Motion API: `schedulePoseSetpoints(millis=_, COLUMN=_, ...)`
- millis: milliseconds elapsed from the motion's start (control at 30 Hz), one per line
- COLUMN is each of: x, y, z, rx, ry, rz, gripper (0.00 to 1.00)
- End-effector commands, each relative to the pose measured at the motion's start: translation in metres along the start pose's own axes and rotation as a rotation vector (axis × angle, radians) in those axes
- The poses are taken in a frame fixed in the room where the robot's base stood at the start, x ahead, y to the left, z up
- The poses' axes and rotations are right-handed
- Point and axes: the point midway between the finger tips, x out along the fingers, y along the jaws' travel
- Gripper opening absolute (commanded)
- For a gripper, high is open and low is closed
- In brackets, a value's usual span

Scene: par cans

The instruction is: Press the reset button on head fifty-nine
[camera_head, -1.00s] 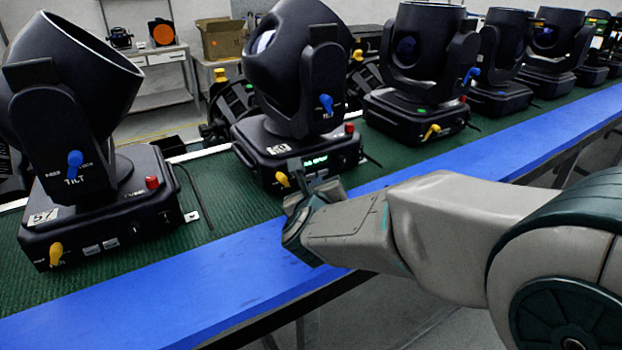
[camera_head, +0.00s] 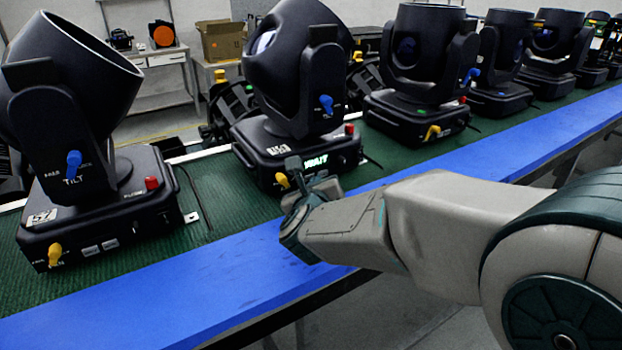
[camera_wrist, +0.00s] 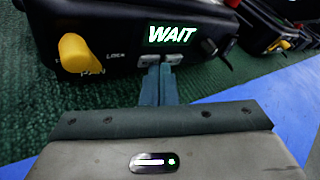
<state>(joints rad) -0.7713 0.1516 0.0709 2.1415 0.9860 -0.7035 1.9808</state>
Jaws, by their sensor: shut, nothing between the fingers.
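The middle moving head (camera_head: 297,75) stands on the green mat, its black base facing me; its white number label (camera_head: 279,149) is too small to read surely. In the wrist view its display (camera_wrist: 172,34) reads WAIT in green. Small grey buttons (camera_wrist: 148,60) sit just under the display. My gripper (camera_wrist: 160,70) is shut and empty, fingertips at those buttons; I cannot tell whether they still touch. It also shows in the head view (camera_head: 296,172) at the base's front. A yellow pan lever (camera_wrist: 80,52) is left of the fingers.
The head at left (camera_head: 70,110) carries a label reading 57. Several more heads, including one at right (camera_head: 425,60), continue along the bench. Yellow levers and red knobs (camera_head: 349,129) stick out of the bases. The blue front strip (camera_head: 190,290) is clear.

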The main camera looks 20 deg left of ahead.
Motion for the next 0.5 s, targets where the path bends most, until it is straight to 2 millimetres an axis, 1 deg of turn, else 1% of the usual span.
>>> schedulePoseSetpoints(millis=167, x=-0.002, y=-0.001, z=-0.001, rx=0.0, ry=-0.002, rz=0.0, gripper=0.0)
schedulePoseSetpoints(millis=500, x=-0.013, y=-0.006, z=-0.007, rx=0.0, ry=-0.001, rz=0.001, gripper=0.0)
